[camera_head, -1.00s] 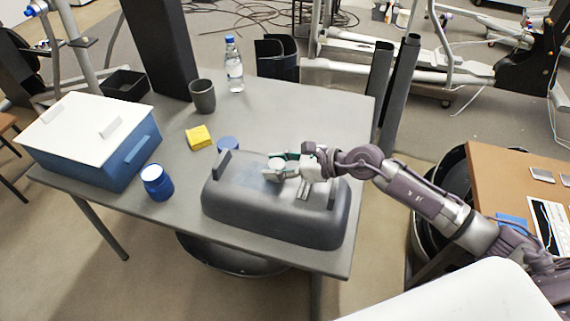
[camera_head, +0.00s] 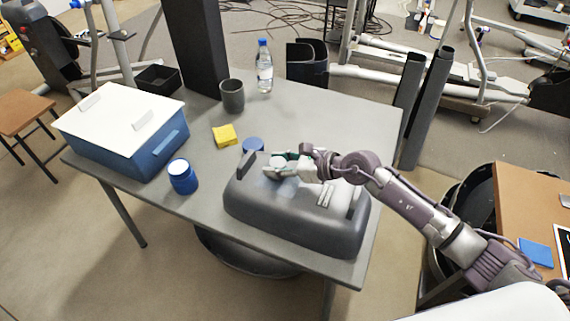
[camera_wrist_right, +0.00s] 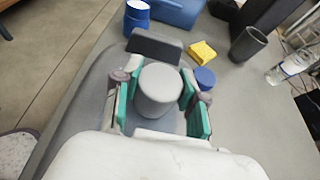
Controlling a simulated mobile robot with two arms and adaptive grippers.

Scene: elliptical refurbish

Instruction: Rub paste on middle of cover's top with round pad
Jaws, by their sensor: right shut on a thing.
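The dark grey cover (camera_head: 297,222) lies on the grey table with its domed top up and a raised handle at each end. My right gripper (camera_head: 279,168) is over the cover's top, near its left handle. In the right wrist view, its teal fingers (camera_wrist_right: 158,98) are shut on the grey round pad (camera_wrist_right: 158,88), one finger on each side. A pale patch (camera_head: 287,188), which looks like paste, shows on the top just in front of the gripper. The pad's underside is hidden, so I cannot tell whether it touches the cover. My left gripper is not in view.
A blue jar (camera_head: 183,177) and a blue box with a white lid (camera_head: 112,112) stand left of the cover. Behind it are a blue disc (camera_head: 253,145), yellow sponge (camera_head: 224,135), dark cup (camera_head: 232,95) and water bottle (camera_head: 264,66). The table's back right is clear.

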